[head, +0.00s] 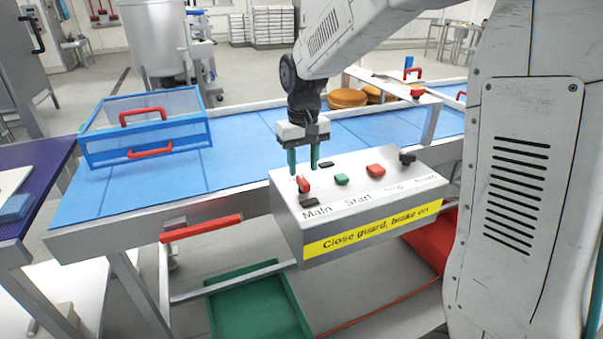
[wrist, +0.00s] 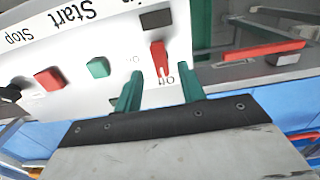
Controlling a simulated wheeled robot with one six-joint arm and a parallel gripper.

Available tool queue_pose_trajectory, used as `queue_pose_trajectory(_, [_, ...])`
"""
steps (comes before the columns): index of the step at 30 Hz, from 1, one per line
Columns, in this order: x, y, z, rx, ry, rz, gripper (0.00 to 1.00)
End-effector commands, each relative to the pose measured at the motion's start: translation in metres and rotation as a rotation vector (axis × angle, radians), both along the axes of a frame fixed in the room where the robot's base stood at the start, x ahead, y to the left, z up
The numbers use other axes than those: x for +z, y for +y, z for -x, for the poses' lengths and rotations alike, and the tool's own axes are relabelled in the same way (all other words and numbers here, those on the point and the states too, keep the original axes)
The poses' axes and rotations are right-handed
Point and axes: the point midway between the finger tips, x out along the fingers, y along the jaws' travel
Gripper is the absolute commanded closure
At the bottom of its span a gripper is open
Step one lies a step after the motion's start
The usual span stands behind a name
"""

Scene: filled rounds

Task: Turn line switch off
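The grey control box (head: 345,215) has a sloped top with the words Main, Start and Stop. Above Main is a red lever switch (head: 303,185), also in the wrist view (wrist: 158,54). My gripper (head: 303,172) has two green fingers, open and empty, just behind the lever in the head view. In the wrist view the fingertips (wrist: 161,66) stand on either side of the lever's end. I cannot tell whether they touch it.
A green button (head: 341,179), a red button (head: 375,170) and a black knob (head: 407,158) sit right of the lever. A blue clear-walled guard (head: 145,127) stands on the blue conveyor (head: 235,160). Round brown items (head: 347,97) lie behind.

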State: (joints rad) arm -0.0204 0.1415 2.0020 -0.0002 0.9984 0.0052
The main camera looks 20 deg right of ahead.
Motion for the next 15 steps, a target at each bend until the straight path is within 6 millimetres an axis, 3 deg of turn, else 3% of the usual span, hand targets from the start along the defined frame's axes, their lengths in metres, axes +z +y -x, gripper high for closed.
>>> queue_pose_trajectory(6, [0.034, 0.000, 0.000, 0.000, -0.002, 0.000, 0.60])
queue_pose_trajectory(15, [0.043, 0.000, 0.000, 0.000, 0.001, 0.000, 0.60])
